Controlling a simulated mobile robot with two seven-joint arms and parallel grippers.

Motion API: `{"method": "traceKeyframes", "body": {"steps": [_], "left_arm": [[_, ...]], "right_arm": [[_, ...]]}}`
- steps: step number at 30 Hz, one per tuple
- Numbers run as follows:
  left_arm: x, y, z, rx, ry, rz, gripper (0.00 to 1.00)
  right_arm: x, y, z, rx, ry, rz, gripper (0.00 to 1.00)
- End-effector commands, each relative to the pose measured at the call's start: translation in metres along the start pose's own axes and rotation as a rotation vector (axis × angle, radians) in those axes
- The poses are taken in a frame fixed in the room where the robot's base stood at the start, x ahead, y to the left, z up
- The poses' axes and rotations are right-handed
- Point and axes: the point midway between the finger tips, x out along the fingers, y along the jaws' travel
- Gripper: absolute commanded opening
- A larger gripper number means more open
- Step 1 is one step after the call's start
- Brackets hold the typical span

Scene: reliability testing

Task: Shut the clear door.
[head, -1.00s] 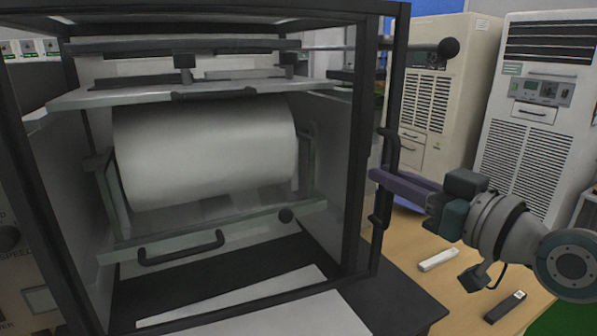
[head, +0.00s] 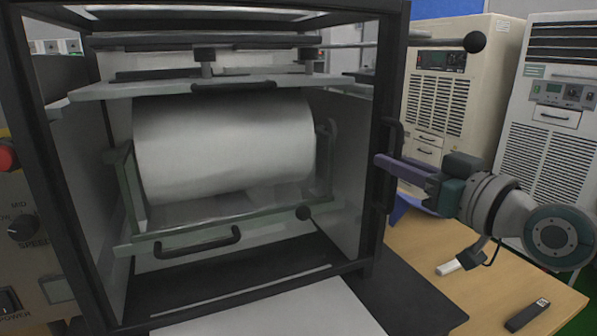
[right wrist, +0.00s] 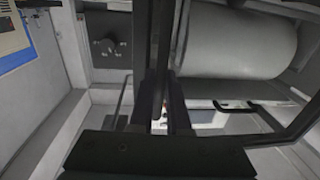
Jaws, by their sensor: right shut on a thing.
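The clear door is a see-through pane in a black frame (head: 376,150), standing across the front of the open-fronted machine. A black handle (head: 392,135) is on its right edge. My right gripper (head: 384,163) reaches in from the right at the handle, its purple fingers shut on it. In the right wrist view the fingers (right wrist: 163,95) sit on either side of a dark upright bar. The door looks close to the machine's front; I cannot tell whether any gap is left. My left gripper is not in view.
Inside the machine is a large white roller (head: 225,145). A pale plate (head: 270,310) lies in front. A dark block (head: 527,315) and a white block (head: 458,265) lie on the wooden table (head: 430,245). Beige cabinets (head: 440,90) stand behind my right arm.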

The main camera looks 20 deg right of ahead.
Motion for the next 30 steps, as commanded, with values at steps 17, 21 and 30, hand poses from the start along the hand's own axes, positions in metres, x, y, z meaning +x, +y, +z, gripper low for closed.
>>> {"method": "traceKeyframes", "body": {"steps": [17, 21, 30], "left_arm": [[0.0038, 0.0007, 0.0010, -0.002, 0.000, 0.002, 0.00], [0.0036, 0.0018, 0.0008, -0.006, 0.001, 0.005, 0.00], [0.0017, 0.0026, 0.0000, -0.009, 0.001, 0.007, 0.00]], "right_arm": [[0.0058, 0.0085, 0.0016, 0.002, -0.006, 0.016, 0.35], [0.0058, 0.0087, 0.0006, 0.001, -0.003, 0.016, 0.45], [0.0014, 0.0085, -0.0002, 0.001, -0.002, 0.016, 0.45]]}}
